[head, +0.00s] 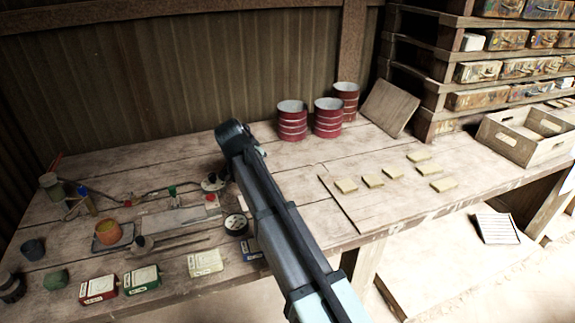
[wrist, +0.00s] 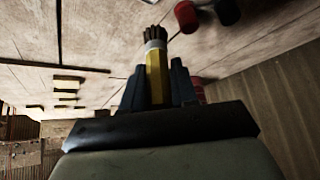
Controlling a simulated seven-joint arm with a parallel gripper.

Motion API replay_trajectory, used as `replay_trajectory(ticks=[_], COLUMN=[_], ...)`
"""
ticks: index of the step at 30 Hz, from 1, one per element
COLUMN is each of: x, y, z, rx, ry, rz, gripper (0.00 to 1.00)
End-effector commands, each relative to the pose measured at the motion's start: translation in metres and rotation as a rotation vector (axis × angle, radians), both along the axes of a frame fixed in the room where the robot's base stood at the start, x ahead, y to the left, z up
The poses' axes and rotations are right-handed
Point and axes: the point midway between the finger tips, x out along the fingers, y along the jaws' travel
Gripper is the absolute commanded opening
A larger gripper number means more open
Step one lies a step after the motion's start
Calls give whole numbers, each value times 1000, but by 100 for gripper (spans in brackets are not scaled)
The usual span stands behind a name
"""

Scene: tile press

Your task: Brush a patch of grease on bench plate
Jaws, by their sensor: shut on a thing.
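My gripper (wrist: 157,70) is shut on a brush (wrist: 154,80) with a yellow handle, a pale ferrule and dark bristles, seen in the wrist view. The bristles point away from the gripper and appear clear of the wooden bench top. In the head view my arm crosses the middle, and the gripper and brush are hidden behind it. A flat grey plate (head: 172,220) lies on the left part of the bench, with a small red item near its right end. I cannot make out a grease patch on it.
Around the plate lie an orange pot (head: 108,233), a round black-rimmed dial (head: 236,224) and several small boxes (head: 142,279). Red cans (head: 292,120) stand at the back. Yellowish tiles (head: 393,172) lie on the right. Bare bench shows between tiles and cans.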

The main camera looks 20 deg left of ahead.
Motion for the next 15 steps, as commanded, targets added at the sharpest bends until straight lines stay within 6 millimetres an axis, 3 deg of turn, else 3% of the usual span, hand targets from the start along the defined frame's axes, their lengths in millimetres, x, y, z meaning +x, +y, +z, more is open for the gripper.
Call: replay_trajectory(ticks=[3,15], x=[-26,-126], y=[38,143], z=[5,22], rx=[3,13], ry=[-12,-53], rz=[5,8], gripper=[0,0])
